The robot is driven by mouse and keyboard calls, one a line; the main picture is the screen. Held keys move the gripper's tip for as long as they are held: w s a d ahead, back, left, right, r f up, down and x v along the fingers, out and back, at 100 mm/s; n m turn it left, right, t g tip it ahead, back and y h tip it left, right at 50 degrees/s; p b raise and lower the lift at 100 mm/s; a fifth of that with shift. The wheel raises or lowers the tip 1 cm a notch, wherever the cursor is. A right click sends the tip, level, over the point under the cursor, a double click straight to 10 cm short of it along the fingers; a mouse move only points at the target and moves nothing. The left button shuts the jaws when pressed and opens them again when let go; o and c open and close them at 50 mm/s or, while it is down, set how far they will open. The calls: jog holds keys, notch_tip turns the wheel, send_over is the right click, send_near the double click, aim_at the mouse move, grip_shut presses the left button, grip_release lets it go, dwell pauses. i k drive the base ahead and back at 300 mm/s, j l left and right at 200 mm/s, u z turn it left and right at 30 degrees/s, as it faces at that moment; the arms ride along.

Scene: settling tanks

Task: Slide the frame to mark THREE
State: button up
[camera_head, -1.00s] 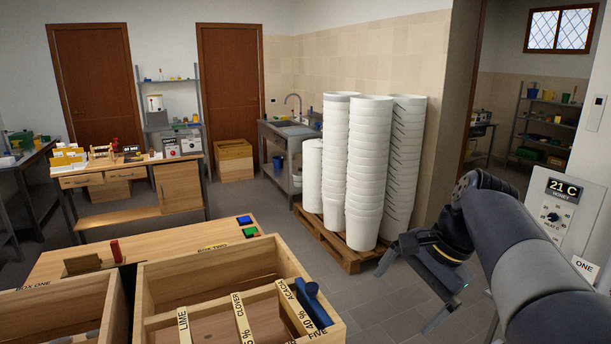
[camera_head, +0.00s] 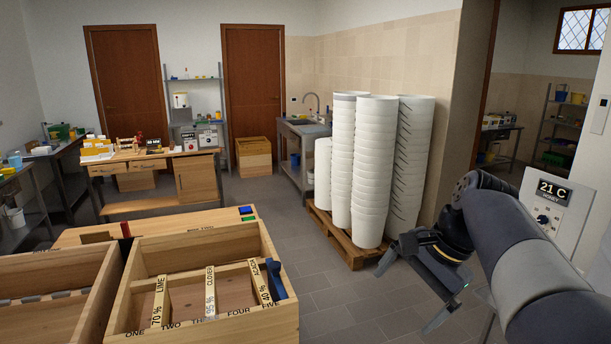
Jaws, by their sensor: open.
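An open wooden box (camera_head: 118,300) stands at the lower left with marks ONE to FIVE along its front rim. Three pale frame bars lie across it: the LIME bar (camera_head: 160,300) ends between ONE and TWO, the CLOVER bar (camera_head: 210,290) ends by THREE, and the ACACIA bar (camera_head: 261,283) ends by FIVE. A blue piece (camera_head: 277,280) sits at the right end beside ACACIA; I cannot tell what it joins. My gripper (camera_head: 405,298) is open and empty, to the right of the box and apart from it, over the floor.
A second wooden box (camera_head: 95,325) stands at the left. Stacked white buckets (camera_head: 372,170) on a pallet (camera_head: 345,245) stand beyond my arm. The tiled floor between box and gripper is clear.

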aim_at(211, 299)
jog(key=l+u, duration=0.2)
jog(key=u, duration=0.25)
jog(key=k+l+u, duration=0.2)
jog(key=u, duration=0.2)
